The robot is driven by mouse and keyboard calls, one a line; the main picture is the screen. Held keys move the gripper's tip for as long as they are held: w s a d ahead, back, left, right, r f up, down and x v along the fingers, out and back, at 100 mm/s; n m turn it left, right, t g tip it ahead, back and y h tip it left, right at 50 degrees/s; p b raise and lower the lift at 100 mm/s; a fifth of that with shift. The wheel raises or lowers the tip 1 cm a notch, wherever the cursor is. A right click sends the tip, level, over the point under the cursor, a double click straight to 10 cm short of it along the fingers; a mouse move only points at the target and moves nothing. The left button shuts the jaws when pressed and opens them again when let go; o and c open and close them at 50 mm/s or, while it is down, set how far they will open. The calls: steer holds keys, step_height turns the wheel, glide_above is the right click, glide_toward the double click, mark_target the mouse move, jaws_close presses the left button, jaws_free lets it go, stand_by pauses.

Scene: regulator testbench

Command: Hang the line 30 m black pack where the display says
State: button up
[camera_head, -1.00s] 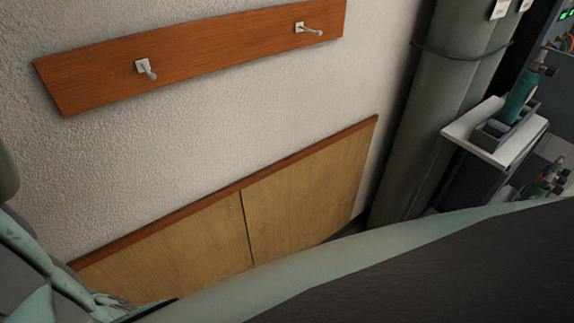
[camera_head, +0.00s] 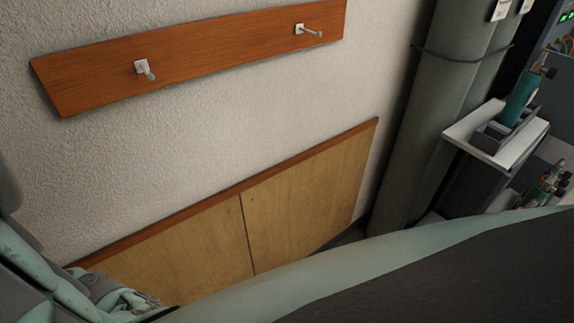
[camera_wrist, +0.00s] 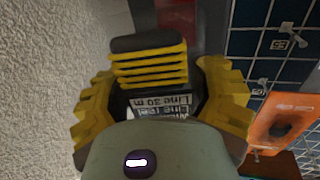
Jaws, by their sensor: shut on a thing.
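In the wrist view, my gripper (camera_wrist: 160,88) has yellow ribbed fingers at the top, left and right. They are closed around a dark pack (camera_wrist: 162,108) with a white label that reads upside down "Line 30 m". Most of the pack is hidden by the fingers and my wrist. In the head view, a wooden board on the wall carries a left hook (camera_head: 146,70) and a right hook (camera_head: 309,31), both bare. My gripper and the pack are not visible there. I see no readable display in either view.
Wood panelling (camera_head: 300,195) covers the lower wall. Large grey cylinders (camera_head: 425,120) stand right of it, near a white-topped stand (camera_head: 498,150) with a teal bottle (camera_head: 520,97). In the wrist view, a blue gridded surface (camera_wrist: 265,65) and an orange object (camera_wrist: 280,122) are at right, rough wall at left.

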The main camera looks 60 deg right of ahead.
steer(key=shift+s+d+p, duration=0.25)
steer(key=shift+s+d, duration=0.05)
steer(key=shift+d, duration=0.6)
steer(key=shift+s+d+p, duration=0.25)
steer(key=shift+s+d, duration=0.05)
steer(key=shift+d, duration=0.6)
steer(key=shift+r, duration=0.1)
stand_by(0.6)
